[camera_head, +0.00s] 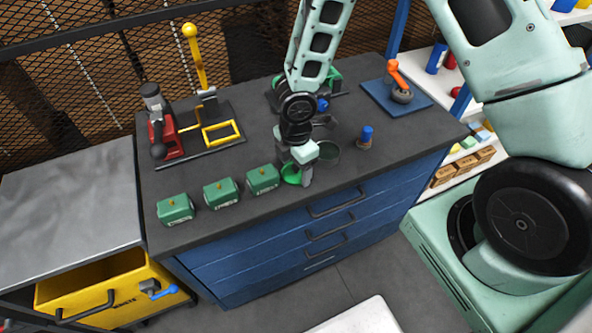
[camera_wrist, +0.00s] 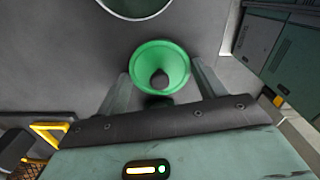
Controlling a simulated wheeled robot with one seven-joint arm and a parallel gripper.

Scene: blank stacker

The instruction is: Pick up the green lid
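The green lid (camera_head: 291,175) is a round, shallow dish shape near the front edge of the dark worktop, partly hidden by my gripper (camera_head: 299,168). In the wrist view the green lid (camera_wrist: 160,52) shows whole, with a dark knob at its middle. My gripper (camera_wrist: 161,72) is open, with one finger on each side of the lid and small gaps between. The fingers point down at it. I cannot tell the exact height of the fingertips above the worktop.
A dark round container (camera_head: 327,152) stands just right of the lid. Several green boxes (camera_head: 263,179) line the front edge to the left. A small blue-topped knob (camera_head: 365,137) stands to the right.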

